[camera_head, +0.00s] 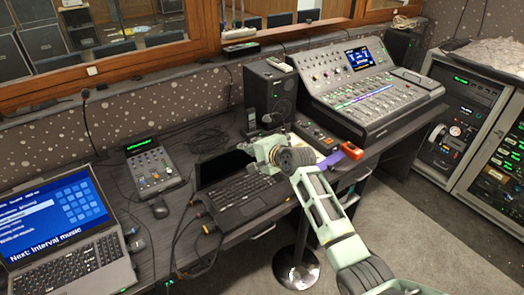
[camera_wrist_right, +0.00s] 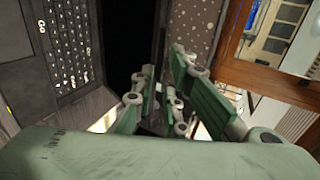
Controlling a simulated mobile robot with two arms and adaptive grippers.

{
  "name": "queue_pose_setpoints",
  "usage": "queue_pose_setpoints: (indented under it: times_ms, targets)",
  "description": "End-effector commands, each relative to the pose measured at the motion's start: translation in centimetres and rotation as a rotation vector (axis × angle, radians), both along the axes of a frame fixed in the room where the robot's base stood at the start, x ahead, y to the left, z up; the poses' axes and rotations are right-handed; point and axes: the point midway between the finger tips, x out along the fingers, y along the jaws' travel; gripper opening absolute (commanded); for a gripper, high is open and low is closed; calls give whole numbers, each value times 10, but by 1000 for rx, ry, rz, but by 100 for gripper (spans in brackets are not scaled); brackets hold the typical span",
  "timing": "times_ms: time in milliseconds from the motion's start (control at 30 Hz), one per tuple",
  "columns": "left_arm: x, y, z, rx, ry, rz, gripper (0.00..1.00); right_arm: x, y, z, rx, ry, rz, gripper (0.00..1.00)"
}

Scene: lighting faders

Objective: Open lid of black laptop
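The black laptop (camera_head: 240,192) sits on the desk in the middle of the head view, its keyboard exposed. Its dark lid (camera_head: 222,167) stands raised behind the keyboard; its exact angle is hard to tell. My right gripper (camera_head: 266,149) is at the lid's right end and hides part of it. In the right wrist view, the keyboard (camera_wrist_right: 62,45) is at left and the black screen (camera_wrist_right: 125,40) beside it. The fingers of my right gripper (camera_wrist_right: 162,98) are apart, near the lid's edge; contact is unclear. My left gripper is not in view.
Another laptop (camera_head: 75,265) with a lit screen stands at the left. A small mixer (camera_head: 155,167) and mouse (camera_head: 160,209) lie between the laptops. A speaker (camera_head: 268,95) and large lighting console (camera_head: 365,90) stand behind and right. Cables run along the desk.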

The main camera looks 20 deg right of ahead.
Motion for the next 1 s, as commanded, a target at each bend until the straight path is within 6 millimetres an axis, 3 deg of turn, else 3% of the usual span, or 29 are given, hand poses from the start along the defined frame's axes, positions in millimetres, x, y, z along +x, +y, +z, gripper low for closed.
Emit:
queue_pose_setpoints:
  times_ms: [433,867,1000]
  targets:
    - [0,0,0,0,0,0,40,-52,-20,27,2,1,0,12]
    - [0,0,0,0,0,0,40,-59,-23,31,3,1,0,12]
    - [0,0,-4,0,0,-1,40,-61,-29,22,7,-6,-16,1]
